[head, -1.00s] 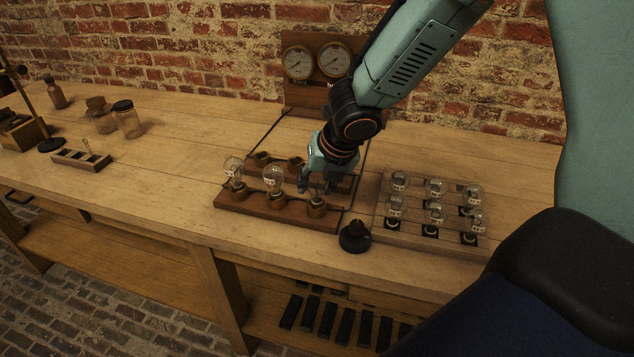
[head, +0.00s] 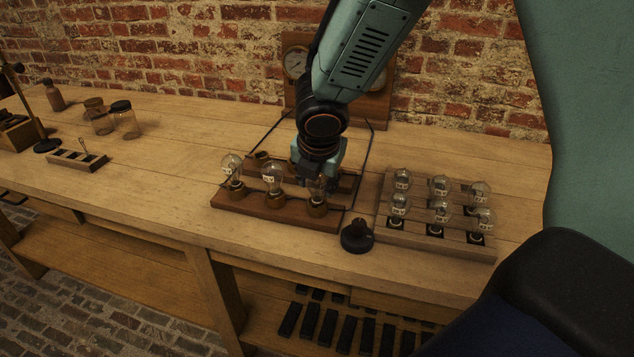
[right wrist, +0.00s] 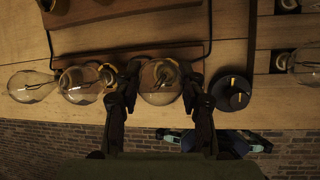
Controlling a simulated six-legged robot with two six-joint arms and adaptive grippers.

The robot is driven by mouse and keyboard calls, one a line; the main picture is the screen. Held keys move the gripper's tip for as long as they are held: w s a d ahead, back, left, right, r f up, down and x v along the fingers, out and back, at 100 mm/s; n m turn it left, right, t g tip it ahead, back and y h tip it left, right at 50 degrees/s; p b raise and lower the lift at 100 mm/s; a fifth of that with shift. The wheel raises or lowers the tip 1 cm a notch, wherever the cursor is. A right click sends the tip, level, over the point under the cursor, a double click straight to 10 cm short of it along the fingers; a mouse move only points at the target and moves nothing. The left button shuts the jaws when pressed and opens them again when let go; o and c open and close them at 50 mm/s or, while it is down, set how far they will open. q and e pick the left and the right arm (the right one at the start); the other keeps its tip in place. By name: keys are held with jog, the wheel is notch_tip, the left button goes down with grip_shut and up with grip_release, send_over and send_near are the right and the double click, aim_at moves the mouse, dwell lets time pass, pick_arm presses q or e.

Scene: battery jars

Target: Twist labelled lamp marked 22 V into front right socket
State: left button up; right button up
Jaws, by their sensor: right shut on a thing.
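A clear lamp (head: 317,188) stands upright at the front right socket (head: 316,209) of the brown wooden socket board (head: 262,213). My right gripper (head: 321,180) comes down over it. In the right wrist view, its two fingers (right wrist: 160,84) are closed on either side of the lamp's glass (right wrist: 158,97). Its label cannot be read, and whether its base is fully seated cannot be told. Two more labelled lamps stand in the front left (head: 232,168) and front middle (head: 272,178) sockets. My left gripper is out of view.
A wooden tray (head: 400,239) with several labelled lamps stands right of the board. A black round knob (head: 356,238) sits between them near the table's front edge. Behind the board are a back row of sockets (head: 259,159) and an upright gauge panel (head: 374,105), partly hidden by my arm.

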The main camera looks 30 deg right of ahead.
jog(key=shift+d+m+g+h+p, duration=0.1)
jog(key=shift+m+g+h+p, duration=0.25)
jog(key=shift+m, duration=0.45)
jog(key=shift+m+h+p, duration=0.25)
jog(key=shift+m+p, duration=0.15)
jog(key=shift+m, duration=0.4)
jog(key=shift+m+g+h+p, duration=0.3)
jog(key=shift+m+g+p, duration=0.35)
jog(key=shift+m, duration=0.95)
jog(key=shift+m+g+h+p, duration=0.3)
jog(key=shift+m+g+p, duration=0.2)
jog(key=shift+m+p, duration=0.65)
jog(key=shift+m+g+p, duration=0.7)
jog(key=shift+m+p, duration=0.3)
jog(key=shift+m, duration=0.65)
